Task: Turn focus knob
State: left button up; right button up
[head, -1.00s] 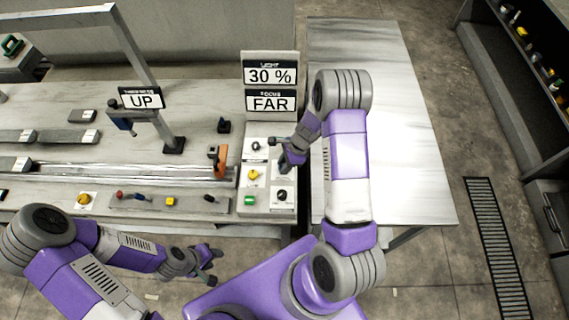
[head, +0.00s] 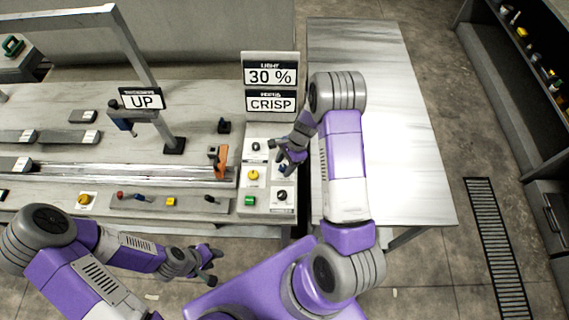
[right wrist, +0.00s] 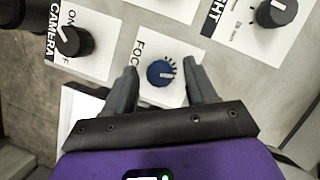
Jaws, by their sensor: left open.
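The focus knob is a round blue knob (right wrist: 161,73) on a white plate lettered "FOC" in the right wrist view. In the head view my right gripper hides it. My right gripper (right wrist: 161,68) is open, with one finger on each side of the knob and a visible gap to each. In the head view that gripper (head: 284,160) is over the right side of the control panel. The focus sign (head: 271,103) reads CRISP. My left gripper (head: 214,266) is open and empty, in front of the bench's front edge.
A black CAMERA on/off knob (right wrist: 73,42) and a black LIGHT knob (right wrist: 277,12) flank the focus plate. A yellow knob (head: 253,175) and a green button (head: 250,201) are on the panel. The light sign (head: 270,75) reads 30 %. A bare table (head: 410,150) stands at right.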

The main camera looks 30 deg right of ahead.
jog(key=shift+r, duration=0.1)
jog(key=v, duration=0.7)
jog(key=shift+r, duration=0.15)
jog(key=shift+d, duration=0.15)
